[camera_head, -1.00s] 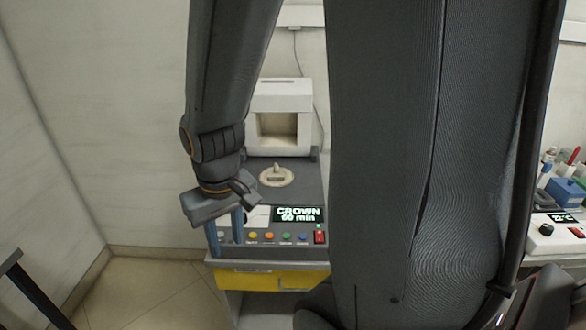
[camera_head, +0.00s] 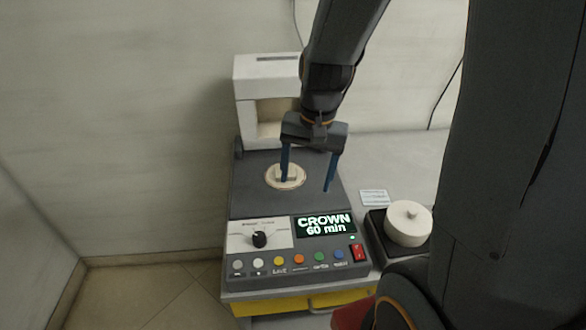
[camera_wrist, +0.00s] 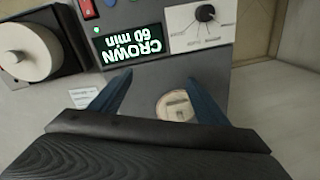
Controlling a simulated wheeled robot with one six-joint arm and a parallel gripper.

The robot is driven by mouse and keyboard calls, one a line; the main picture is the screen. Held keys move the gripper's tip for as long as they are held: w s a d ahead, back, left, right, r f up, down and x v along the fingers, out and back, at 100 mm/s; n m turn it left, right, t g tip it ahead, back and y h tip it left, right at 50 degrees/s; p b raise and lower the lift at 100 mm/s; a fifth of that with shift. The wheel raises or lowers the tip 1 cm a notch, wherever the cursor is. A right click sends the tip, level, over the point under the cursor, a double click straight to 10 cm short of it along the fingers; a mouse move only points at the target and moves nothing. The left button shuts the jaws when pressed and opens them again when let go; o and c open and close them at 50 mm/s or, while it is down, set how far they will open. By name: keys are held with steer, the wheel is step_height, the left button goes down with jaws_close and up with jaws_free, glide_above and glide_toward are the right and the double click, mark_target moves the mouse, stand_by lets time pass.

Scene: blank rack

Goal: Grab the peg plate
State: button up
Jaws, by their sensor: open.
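The peg plate (camera_head: 272,182) is a round cream disc with a small raised block on it. It lies on the dark top of the furnace unit (camera_head: 250,202). My gripper (camera_head: 307,187) is open, with its two blue fingers pointing down. In the head view, the left finger overlaps the plate and the other is to its right. In the wrist view, the plate (camera_wrist: 170,107) shows between the fingers, nearer the right one. The gripper (camera_wrist: 160,92) holds nothing. I cannot tell whether a finger touches the plate.
A white open-fronted housing (camera_head: 262,75) stands behind the plate. The control panel in front has a knob (camera_head: 259,239), buttons and a lit display (camera_head: 325,226). A white lidded round pot (camera_head: 408,224) sits on a dark base at right. A small label card (camera_head: 374,198) lies nearby.

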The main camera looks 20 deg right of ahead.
mark_target(292, 173)
steer(key=w+d+f+m+y, duration=0.2)
steer(key=w+d+m+y, duration=0.1)
steer(key=w+m, duration=1.15)
steer(key=shift+n, duration=0.25)
steer(key=shift+p+x, duration=0.9)
steer(key=shift+x, duration=2.7)
steer(key=shift+c, duration=0.5)
steer(key=c, duration=1.1)
